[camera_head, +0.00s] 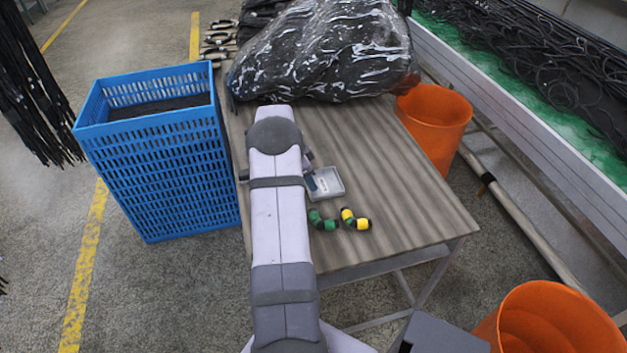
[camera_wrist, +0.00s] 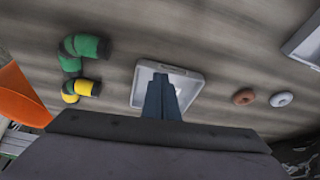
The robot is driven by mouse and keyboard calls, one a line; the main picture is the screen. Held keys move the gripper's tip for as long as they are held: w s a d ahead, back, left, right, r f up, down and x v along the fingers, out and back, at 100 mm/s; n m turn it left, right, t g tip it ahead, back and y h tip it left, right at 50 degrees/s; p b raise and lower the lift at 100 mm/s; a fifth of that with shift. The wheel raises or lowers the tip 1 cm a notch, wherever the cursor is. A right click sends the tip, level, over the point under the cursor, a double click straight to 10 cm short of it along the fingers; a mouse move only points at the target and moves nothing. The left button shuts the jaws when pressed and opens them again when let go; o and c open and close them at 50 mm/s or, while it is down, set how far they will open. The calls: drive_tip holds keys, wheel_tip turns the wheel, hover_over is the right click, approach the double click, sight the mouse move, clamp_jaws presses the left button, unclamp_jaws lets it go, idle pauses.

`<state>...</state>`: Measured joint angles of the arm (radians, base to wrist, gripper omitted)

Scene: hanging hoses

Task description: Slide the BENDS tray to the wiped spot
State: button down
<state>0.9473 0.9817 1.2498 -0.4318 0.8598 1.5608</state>
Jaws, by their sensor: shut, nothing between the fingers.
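A shallow pale grey tray (camera_head: 335,192) lies on the wooden table beside my arm; it also shows in the wrist view (camera_wrist: 192,88). I cannot read a BENDS label on it. My gripper (camera_wrist: 161,78) is shut and empty, its dark blue fingers pointing into the tray's outline. Whether they touch its floor or wall I cannot tell. A second pale tray (camera_wrist: 307,45) is cut off at the right edge of the wrist view; my arm hides that part in the head view. I cannot make out a wiped spot.
A green bend (camera_head: 322,221) and a yellow bend (camera_head: 356,219) lie near the table's front. A brown ring (camera_wrist: 244,97) and a grey ring (camera_wrist: 281,99) lie between the trays. A plastic-wrapped bundle (camera_head: 325,55) covers the table's back. The table's right side (camera_head: 410,195) is clear.

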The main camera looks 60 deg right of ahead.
drive_tip(key=w+a+b, duration=0.2)
drive_tip(key=w+a, duration=0.1)
drive_tip(key=a, duration=0.1)
drive_tip(key=w+a+b, duration=0.2)
drive_tip(key=w+a, duration=0.1)
drive_tip(key=a, duration=0.1)
drive_tip(key=w+a+b, duration=0.2)
drive_tip(key=w+a, duration=0.2)
drive_tip(key=a, duration=0.1)
drive_tip(key=shift+w, duration=0.1)
drive_tip(key=shift+s+d, duration=0.35)
drive_tip(key=shift+d, duration=0.05)
drive_tip(key=shift+s+d+r, duration=0.2)
drive_tip(key=shift+s+d, duration=0.2)
drive_tip(key=shift+d, duration=0.2)
drive_tip(key=shift+s+d+r, duration=0.15)
drive_tip(key=shift+s+d, duration=0.25)
drive_tip(key=shift+d, duration=0.15)
drive_tip(key=b+v, duration=0.1)
drive_tip(key=v, duration=0.8)
drive_tip(key=shift+r, duration=0.15)
drive_tip(key=shift+a, duration=0.2)
